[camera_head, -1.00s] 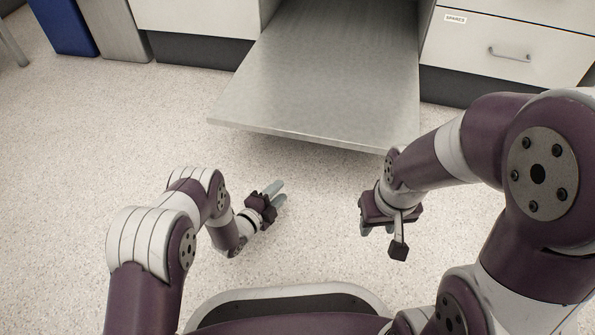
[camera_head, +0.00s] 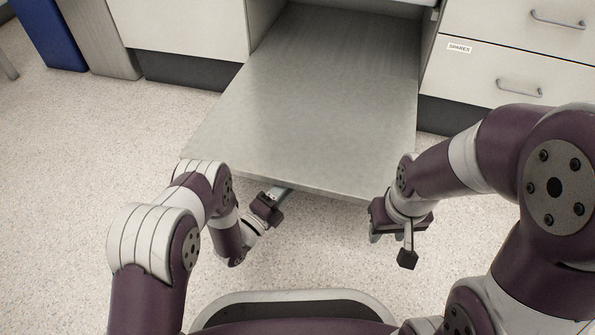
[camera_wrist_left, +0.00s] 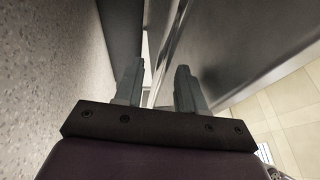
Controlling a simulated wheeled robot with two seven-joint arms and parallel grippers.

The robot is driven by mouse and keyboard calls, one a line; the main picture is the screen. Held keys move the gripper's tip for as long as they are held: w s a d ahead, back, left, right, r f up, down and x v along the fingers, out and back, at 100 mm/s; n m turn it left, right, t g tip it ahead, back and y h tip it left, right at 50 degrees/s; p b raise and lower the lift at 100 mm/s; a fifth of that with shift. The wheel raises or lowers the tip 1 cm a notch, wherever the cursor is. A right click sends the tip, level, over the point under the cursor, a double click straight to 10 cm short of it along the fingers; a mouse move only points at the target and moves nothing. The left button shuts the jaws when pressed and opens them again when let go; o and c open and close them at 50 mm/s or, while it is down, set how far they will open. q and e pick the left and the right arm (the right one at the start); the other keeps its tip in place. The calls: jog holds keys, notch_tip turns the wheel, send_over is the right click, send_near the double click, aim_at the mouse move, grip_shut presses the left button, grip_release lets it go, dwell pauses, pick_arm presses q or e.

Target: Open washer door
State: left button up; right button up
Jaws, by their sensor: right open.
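The washer door (camera_head: 310,110) is a flat grey metal panel folded down and out of the opening between the white cabinets. It lies about level, with its front edge towards me.
White drawers (camera_head: 500,75) with metal handles stand to the right of the door. A white cabinet (camera_head: 185,30) stands to its left, with a blue bin (camera_head: 48,35) further left. The speckled floor (camera_head: 90,150) is clear on the left.

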pick_arm(q)
jog(key=shift+w+d, duration=0.2)
pick_arm(e)
jog(key=shift+w+d, duration=0.25)
jog(key=shift+w, duration=0.1)
pick_arm(q)
grip_shut()
jog(key=shift+n+g+y, duration=0.4)
jog(key=shift+g+y, duration=0.3)
jog(key=shift+g, duration=0.2)
jog(key=r+p, duration=0.4)
jog(key=p, duration=0.1)
jog(key=r+p, duration=1)
jog(key=p, duration=0.1)
jog(key=shift+w+d, duration=0.1)
jog(key=shift+w, duration=0.2)
jog(key=shift+w+r+p, duration=0.1)
jog(key=shift+r+p, duration=0.3)
jog(key=shift+r, duration=0.1)
pick_arm(e)
notch_tip(320, 180, up, 17)
jog(key=shift+f, duration=0.15)
pick_arm(q)
jog(key=shift+f, duration=0.1)
